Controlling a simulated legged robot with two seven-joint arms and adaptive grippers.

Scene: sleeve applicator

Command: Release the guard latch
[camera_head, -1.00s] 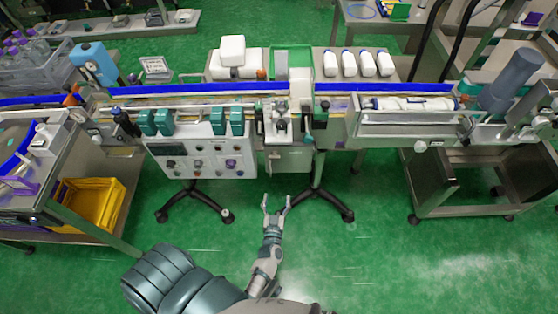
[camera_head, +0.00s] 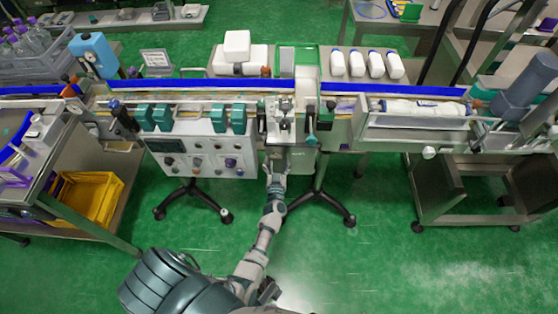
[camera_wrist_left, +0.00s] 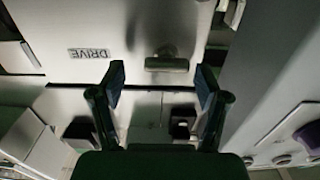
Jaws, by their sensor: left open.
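My left gripper (camera_head: 276,168) is raised against the front of the sleeve applicator's central unit (camera_head: 283,122), overlapping the light panel below it in the head view. In the left wrist view the gripper (camera_wrist_left: 160,84) is open and empty, with its two dark fingers apart. A small metal T-shaped handle (camera_wrist_left: 167,64) shows between and beyond the fingertips, on a pale panel (camera_wrist_left: 85,70) marked DRIVE, upside down. I cannot tell whether this handle is the guard latch, and I see no contact with it. My right gripper is not in view.
A control box with knobs (camera_head: 205,160) hangs left of the gripper, and a wheeled stand leg (camera_head: 325,203) is to its right. The conveyor (camera_head: 180,97) runs across behind. A yellow crate (camera_head: 88,197) stands at the left. The green floor in front is free.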

